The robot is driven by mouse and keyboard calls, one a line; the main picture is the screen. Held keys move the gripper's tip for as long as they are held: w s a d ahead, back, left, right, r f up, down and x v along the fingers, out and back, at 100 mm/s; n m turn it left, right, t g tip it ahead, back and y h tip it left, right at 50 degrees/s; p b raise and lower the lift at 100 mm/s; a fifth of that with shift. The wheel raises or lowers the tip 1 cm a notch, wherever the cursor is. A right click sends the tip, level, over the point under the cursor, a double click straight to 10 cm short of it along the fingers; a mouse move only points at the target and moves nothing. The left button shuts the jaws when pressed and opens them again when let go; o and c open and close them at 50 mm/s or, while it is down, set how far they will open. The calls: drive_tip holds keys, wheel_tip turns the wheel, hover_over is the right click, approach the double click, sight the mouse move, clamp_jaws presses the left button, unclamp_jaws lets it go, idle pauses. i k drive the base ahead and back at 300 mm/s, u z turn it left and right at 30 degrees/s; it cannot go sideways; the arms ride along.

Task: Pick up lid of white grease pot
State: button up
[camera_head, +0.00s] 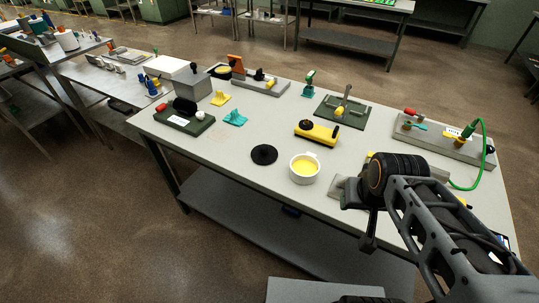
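A white pot (304,172) stands open on the grey worktable (235,165), near its front edge, with yellow grease (304,166) showing inside. A flat black disc with a small raised centre (264,154) lies on the table just left of the pot; it looks like a lid. My gripper (361,220) is at the right of the pot, near the table's front edge, apart from both pot and disc. Its fingers are dark and seen from behind and the side, so their opening is unclear. I see nothing held in it.
A yellow tool (317,132) lies behind the pot. A green board with a brush (184,118) and cyan (236,117) and yellow (220,98) pieces are to the left. A fixture with a green hose (446,138) is at the right. Bare tabletop surrounds the disc.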

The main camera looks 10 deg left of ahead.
sight(264, 154)
drive_tip(key=u, duration=0.35)
drive_tip(key=k, duration=0.4)
drive_tip(key=u, duration=1.45)
drive_tip(key=i, duration=1.3)
drive_tip(key=z, duration=0.15)
